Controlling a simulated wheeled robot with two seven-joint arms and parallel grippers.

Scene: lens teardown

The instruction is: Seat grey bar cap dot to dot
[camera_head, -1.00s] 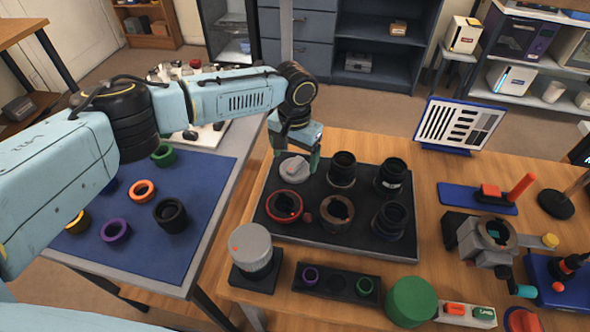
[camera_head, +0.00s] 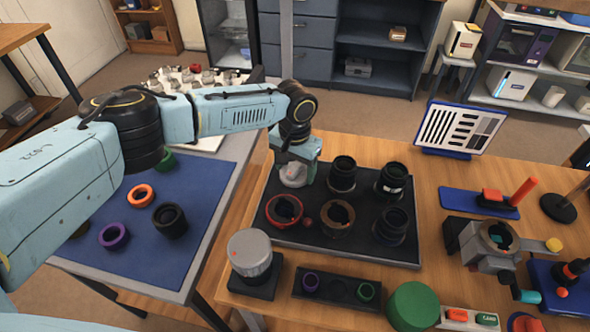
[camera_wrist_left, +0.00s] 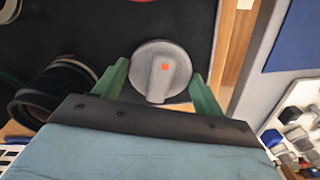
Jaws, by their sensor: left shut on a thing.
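The grey bar cap (camera_head: 293,174) is a round grey disc with a raised bar, at the back left of the black tray (camera_head: 345,249). In the left wrist view the cap (camera_wrist_left: 150,78) shows an orange-red dot on its bar. My left gripper (camera_head: 293,167) is over the cap from above, its green fingers (camera_wrist_left: 160,74) shut on the cap's two sides. I cannot tell whether the cap still touches the tray. A red-rimmed ring (camera_head: 284,210) lies just in front of it. A grey ribbed cylinder (camera_head: 250,254) with a red dot stands on a black base. My right gripper is not in view.
Several black lens barrels (camera_head: 391,180) stand on the tray to the right. A small dark holder (camera_head: 337,291) carries purple and green rings. A green cylinder (camera_head: 412,306) stands at the front. A blue mat (camera_head: 190,246) with loose rings is at left. A grey clamp device (camera_head: 488,240) is at right.

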